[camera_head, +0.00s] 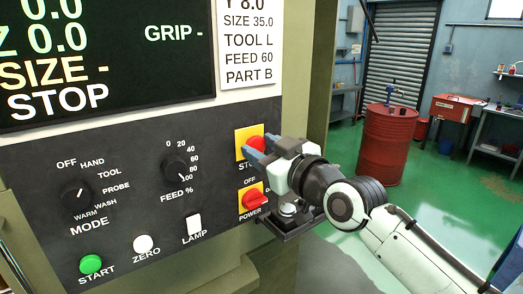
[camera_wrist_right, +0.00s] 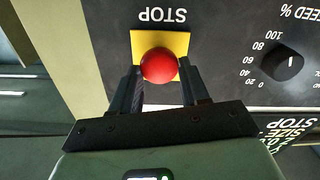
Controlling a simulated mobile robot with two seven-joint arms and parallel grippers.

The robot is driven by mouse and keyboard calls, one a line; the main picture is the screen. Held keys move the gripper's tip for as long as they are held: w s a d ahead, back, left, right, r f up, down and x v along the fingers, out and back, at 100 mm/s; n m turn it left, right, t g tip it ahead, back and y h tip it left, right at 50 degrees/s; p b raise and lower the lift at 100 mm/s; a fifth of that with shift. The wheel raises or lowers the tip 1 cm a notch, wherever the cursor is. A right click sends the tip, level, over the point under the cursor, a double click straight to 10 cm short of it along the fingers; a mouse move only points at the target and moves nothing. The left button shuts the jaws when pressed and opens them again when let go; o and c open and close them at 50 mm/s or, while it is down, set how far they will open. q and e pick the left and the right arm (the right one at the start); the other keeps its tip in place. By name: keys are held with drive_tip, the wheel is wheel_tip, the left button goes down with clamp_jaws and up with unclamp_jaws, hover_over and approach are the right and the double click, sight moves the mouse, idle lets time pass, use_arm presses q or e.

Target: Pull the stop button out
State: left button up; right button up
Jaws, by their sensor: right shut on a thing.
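The red stop button (camera_head: 256,144) sits on a yellow square plate (camera_head: 243,135) at the right part of the dark control panel. My right gripper (camera_head: 255,152) is at the button, coming from the right, and its blue fingers partly cover the button and the STOP label. In the right wrist view the round red button (camera_wrist_right: 159,65) lies between the tips of the two dark fingers of the right gripper (camera_wrist_right: 158,77), one on each side, over the yellow plate (camera_wrist_right: 176,40). The gripper is shut on the button. My left gripper is not in view.
The red POWER switch (camera_head: 252,199) is just below my right gripper. The FEED knob (camera_head: 176,169), MODE knob (camera_head: 76,198), white LAMP switch (camera_head: 194,223), ZERO button (camera_head: 143,245) and green START button (camera_head: 90,264) are to the left. The screen (camera_head: 110,60) above reads STOP.

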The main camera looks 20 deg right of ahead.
drive_tip(key=shift+s+d, duration=0.1)
drive_tip(key=shift+s, duration=0.35)
drive_tip(key=shift+w, duration=0.1)
drive_tip(key=o, duration=1.1)
drive_tip(key=shift+d, duration=0.1)
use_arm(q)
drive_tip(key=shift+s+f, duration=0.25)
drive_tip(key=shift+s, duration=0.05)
use_arm(e)
drive_tip(key=shift+o, duration=0.2)
drive_tip(key=shift+s+d+f, duration=0.1)
drive_tip(key=shift+s, duration=0.25)
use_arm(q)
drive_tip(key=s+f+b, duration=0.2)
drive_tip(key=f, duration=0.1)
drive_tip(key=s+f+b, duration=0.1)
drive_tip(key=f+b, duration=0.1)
use_arm(e)
drive_tip(key=v, duration=1.3)
